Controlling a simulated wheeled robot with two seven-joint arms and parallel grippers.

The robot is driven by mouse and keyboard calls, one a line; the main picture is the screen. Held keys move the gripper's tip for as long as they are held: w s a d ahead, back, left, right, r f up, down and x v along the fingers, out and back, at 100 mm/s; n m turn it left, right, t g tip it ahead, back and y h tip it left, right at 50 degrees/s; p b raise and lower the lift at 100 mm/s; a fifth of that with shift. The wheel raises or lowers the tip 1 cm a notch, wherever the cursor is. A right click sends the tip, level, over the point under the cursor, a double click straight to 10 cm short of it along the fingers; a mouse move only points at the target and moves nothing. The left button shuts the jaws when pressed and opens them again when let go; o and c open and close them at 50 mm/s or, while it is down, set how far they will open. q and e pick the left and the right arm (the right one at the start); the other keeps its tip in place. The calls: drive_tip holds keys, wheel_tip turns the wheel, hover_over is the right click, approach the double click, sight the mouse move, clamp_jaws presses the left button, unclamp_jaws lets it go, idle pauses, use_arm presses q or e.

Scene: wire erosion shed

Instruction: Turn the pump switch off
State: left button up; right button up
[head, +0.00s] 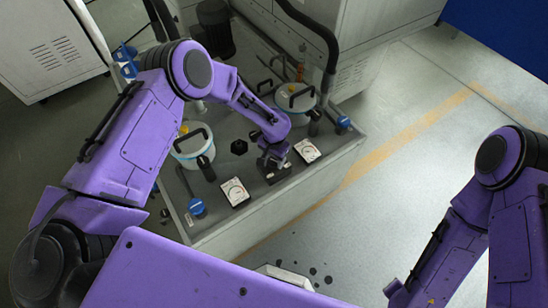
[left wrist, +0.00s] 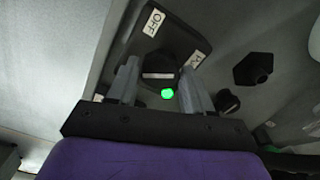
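The pump switch (left wrist: 160,66) is a round dark knob with a pale pointer bar, on a black plate marked OFF (left wrist: 153,22) at one end. A second small label (left wrist: 194,60) at the other end is hard to read. A green lamp (left wrist: 167,94) glows by the knob. My left gripper (left wrist: 160,84) is open, one finger on each side of the knob; I cannot tell whether they touch it. In the head view my left gripper (head: 274,160) reaches down to the panel and hides most of the switch.
The grey panel top also carries two white dials (head: 235,191) (head: 307,150), blue knobs (head: 197,208) (head: 343,122), a black hexagonal knob (head: 239,147) and two lidded canisters (head: 193,147) (head: 295,98). Black hoses (head: 315,30) rise behind. Open floor (head: 440,110) lies to the right.

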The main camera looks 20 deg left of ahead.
use_arm(q)
drive_tip(key=shift+w, duration=0.1)
drive_tip(key=c, duration=0.5)
drive_tip(key=shift+m, duration=0.3)
drive_tip(key=shift+f+m+b, duration=0.1)
drive_tip(key=shift+m+b, duration=0.55)
drive_tip(key=shift+m, duration=0.25)
drive_tip(key=m+b, duration=0.1)
drive_tip(key=m, duration=0.1)
drive_tip(key=shift+m, duration=0.4)
drive_tip(key=m, duration=0.3)
drive_tip(key=shift+b, duration=0.4)
drive_tip(key=shift+m+b, duration=0.3)
drive_tip(key=shift+m, duration=1.6)
drive_tip(key=shift+d, duration=0.1)
